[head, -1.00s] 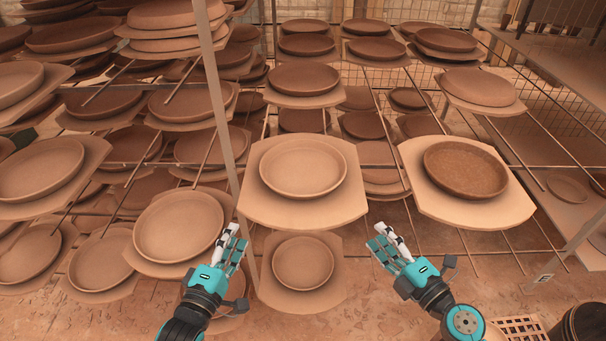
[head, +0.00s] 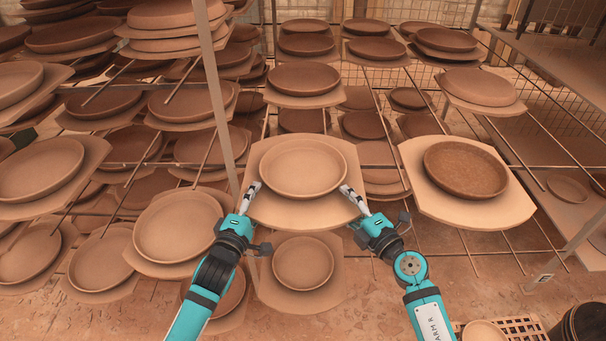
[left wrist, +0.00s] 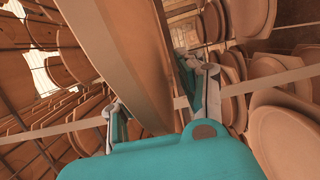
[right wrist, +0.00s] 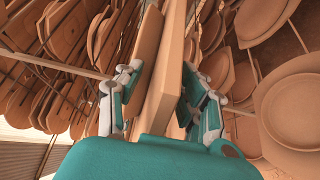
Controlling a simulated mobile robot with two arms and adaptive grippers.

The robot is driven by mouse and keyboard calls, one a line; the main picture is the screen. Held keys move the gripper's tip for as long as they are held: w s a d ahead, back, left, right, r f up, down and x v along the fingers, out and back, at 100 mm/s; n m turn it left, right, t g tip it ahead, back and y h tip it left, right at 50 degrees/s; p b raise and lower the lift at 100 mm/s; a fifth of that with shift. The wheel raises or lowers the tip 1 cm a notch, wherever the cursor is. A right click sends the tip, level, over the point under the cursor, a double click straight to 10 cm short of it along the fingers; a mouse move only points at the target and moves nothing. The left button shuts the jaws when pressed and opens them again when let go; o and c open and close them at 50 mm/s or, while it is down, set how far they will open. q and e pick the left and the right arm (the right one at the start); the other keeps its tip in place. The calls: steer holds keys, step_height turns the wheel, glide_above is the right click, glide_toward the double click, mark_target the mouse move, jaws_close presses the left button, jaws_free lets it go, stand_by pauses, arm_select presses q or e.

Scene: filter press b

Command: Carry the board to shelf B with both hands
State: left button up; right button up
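A pale board (head: 300,214) with one round clay plate (head: 303,167) on it juts from the middle of the rack in the head view. My left gripper (head: 252,197) is at the board's front left edge. My right gripper (head: 350,197) is at its front right edge. In the left wrist view the board (left wrist: 128,55) lies between the spread fingers, with gaps beside it. In the right wrist view the board's edge (right wrist: 172,75) also lies between spread fingers. Both grippers look open around the board; contact is hard to tell.
Another board (head: 480,207) with a darker plate sits close at the right. A lower board (head: 300,298) with a plate is below. A metal post (head: 217,90) stands at the left. A small label (head: 545,278) marks the right post; its letter is unclear. Loaded racks fill the left.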

arm_select(q)
jaws_close()
arm_select(e)
jaws_close()
